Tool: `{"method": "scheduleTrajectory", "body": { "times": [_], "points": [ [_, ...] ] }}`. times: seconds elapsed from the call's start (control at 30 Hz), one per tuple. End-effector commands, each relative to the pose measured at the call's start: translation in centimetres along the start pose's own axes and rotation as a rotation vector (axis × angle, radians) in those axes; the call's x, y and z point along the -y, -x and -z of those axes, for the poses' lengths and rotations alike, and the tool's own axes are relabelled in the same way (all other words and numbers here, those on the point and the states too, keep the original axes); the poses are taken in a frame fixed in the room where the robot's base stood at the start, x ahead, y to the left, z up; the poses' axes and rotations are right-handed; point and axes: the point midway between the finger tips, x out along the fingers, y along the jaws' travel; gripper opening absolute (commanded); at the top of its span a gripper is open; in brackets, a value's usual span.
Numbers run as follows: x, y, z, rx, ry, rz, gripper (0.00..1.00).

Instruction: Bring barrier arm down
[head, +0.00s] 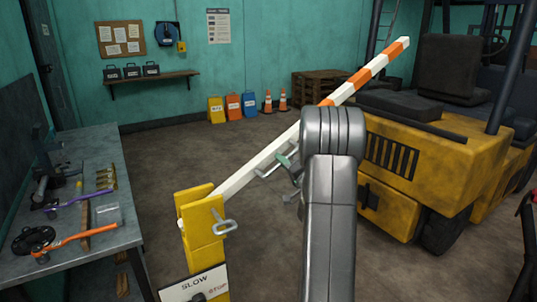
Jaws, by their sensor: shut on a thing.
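The barrier arm (245,177), white with orange bands, slopes up from its yellow post (203,238) toward the upper right. It is raised at an angle, and its tip is in front of the forklift. My gripper (287,163) is at the arm's middle, partly hidden behind my own grey arm link. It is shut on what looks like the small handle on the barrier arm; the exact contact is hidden. A metal latch-like lever (223,227) sits on the post. A sign reading SLOW and STOP (193,286) is at the post's front.
A workbench (105,229) with tools stands at the left. The yellow forklift (425,165) fills the right side. Pallets (322,88), cones (283,99) and coloured floor signs (233,107) stand at the back wall. The floor between bench and forklift is mostly clear.

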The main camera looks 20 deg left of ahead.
Motion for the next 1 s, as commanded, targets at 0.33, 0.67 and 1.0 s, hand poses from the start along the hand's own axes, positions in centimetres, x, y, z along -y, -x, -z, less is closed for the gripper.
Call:
{"method": "scheduleTrajectory", "body": {
  "times": [0.33,0.67,1.0],
  "points": [
    [-10.0,2.0,-1.7,-0.06,-0.289,-0.004,0.0],
    [-14.4,2.9,-3.5,-0.091,-0.452,-0.003,0.0],
    [-15.6,3.1,-4.2,-0.1,-0.502,-0.004,0.0]
  ]
}}
